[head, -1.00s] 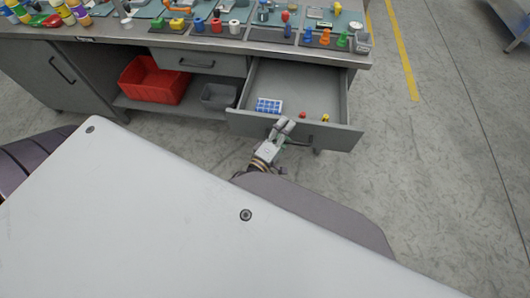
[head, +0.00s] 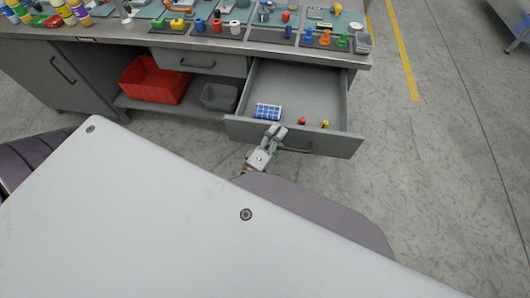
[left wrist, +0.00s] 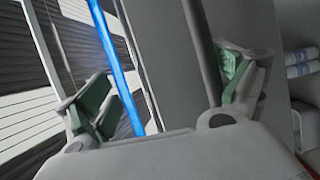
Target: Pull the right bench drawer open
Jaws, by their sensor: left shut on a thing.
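The right bench drawer (head: 245,127) is pulled well out from under the right end of the bench. Inside it lie a blue-and-white tray (head: 268,111), a small red item (head: 302,121) and a small yellow item (head: 325,124). Its bar handle (head: 298,151) runs along the drawer front. My left gripper (head: 273,134) is at the left end of this handle, shut on it. In the left wrist view, the green-padded fingers (left wrist: 170,95) stand either side of a grey panel and a thin bar (left wrist: 202,55). My right gripper is not in view.
The bench top (head: 120,31) holds several coloured parts and bottles. A second drawer (head: 203,62) is closed. A red bin (head: 152,82) and a grey bin (head: 219,97) sit on the shelf below. The floor right of the drawer is clear.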

